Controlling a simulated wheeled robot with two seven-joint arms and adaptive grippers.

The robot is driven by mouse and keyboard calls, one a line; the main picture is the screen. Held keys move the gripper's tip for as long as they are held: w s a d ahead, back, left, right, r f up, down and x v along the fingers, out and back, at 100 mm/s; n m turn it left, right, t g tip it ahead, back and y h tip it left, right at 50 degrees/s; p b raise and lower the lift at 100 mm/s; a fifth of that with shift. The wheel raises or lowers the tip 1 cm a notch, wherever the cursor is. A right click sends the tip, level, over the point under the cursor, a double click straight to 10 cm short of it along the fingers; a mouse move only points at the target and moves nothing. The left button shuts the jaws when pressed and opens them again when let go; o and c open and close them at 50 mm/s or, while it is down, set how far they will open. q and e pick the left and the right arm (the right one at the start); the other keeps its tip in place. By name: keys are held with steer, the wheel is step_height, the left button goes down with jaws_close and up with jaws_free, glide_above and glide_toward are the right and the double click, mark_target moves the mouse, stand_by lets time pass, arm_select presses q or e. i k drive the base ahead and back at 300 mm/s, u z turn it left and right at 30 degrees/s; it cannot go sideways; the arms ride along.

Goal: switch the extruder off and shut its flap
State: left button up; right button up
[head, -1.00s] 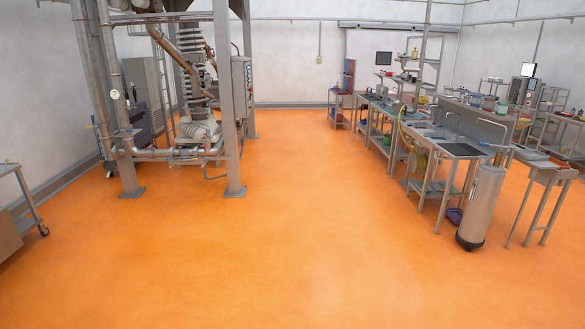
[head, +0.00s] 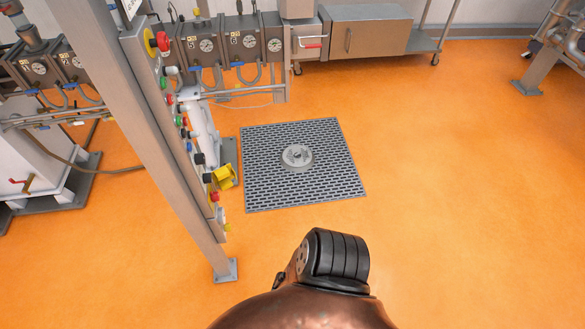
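A row of grey numbered blocks with round dials (head: 205,45), which looks like the extruder, runs across the upper left. A narrow control panel (head: 170,100) on a steel post carries several coloured knobs and buttons, seen from a steep side angle. A red knob on a yellow disc (head: 162,42) is near its top. A yellow bracket-like part (head: 224,177) sticks out low on it. A metal box with a red handle (head: 313,38) stands at the row's right end. I cannot tell which part is the flap. Neither gripper is in view.
The steel post (head: 150,130) stands bolted to the orange floor. A dark floor grate (head: 330,180) with a round drain lies right of the panel. A wheeled metal cabinet (head: 365,38) is behind. The floor at right is clear. My own body shows at the bottom.

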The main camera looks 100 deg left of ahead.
mark_target(214, 196)
steer(key=u, duration=2.05)
